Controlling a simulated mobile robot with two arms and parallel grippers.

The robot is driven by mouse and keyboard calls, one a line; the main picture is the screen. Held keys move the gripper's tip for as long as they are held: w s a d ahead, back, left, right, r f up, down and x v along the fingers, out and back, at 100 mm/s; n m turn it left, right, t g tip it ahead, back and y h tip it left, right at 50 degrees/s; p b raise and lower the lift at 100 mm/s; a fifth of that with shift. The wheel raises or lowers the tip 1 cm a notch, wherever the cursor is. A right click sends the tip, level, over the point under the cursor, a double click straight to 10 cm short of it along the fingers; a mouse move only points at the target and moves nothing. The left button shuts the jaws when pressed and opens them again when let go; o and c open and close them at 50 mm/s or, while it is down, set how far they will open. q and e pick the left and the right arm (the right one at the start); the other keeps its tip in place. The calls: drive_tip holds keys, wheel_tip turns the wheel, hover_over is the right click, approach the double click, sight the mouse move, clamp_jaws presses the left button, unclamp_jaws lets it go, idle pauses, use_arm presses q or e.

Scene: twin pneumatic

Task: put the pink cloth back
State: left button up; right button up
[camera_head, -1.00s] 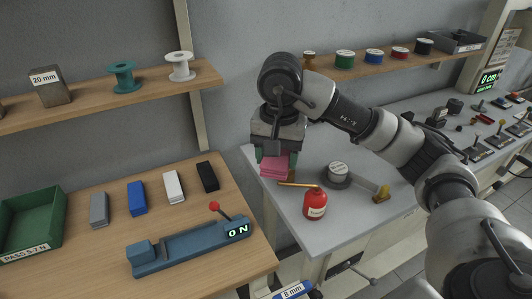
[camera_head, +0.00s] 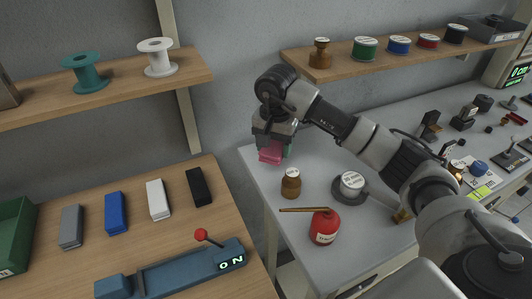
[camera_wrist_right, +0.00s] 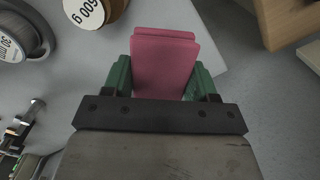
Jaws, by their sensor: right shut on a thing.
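The pink cloth (camera_head: 270,153) is a folded pad at the back left corner of the grey bench (camera_head: 300,240). My right gripper (camera_head: 277,148) is shut on it. In the right wrist view the pink cloth (camera_wrist_right: 164,62) sits between the two green fingers of my right gripper (camera_wrist_right: 162,78). The bench top lies behind it there, near the bench's edge; I cannot tell whether the cloth touches the bench. My left gripper is not in view.
A shelf with spools (camera_head: 365,49) hangs behind. The wooden table (camera_head: 180,230) at left is separated by a gap.

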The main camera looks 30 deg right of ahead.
drive_tip(key=w, duration=0.1)
drive_tip(key=w+f, duration=0.2)
drive_tip(key=shift+w+a, duration=0.1)
drive_tip(key=shift+a, duration=0.2)
drive_tip(key=shift+f, duration=0.15)
wheel_tip(320, 180, down, 3)
drive_tip(key=shift+f+p, duration=0.1)
drive_tip(key=shift+p, duration=0.5)
drive_tip(key=shift+f, duration=0.25)
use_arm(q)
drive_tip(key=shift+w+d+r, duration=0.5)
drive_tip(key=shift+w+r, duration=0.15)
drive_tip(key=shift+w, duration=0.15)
use_arm(e)
drive_tip(key=shift+f, duration=0.1)
drive_tip(key=o, duration=0.4)
drive_tip(key=shift+f, duration=0.1)
drive_tip(key=o, duration=0.5)
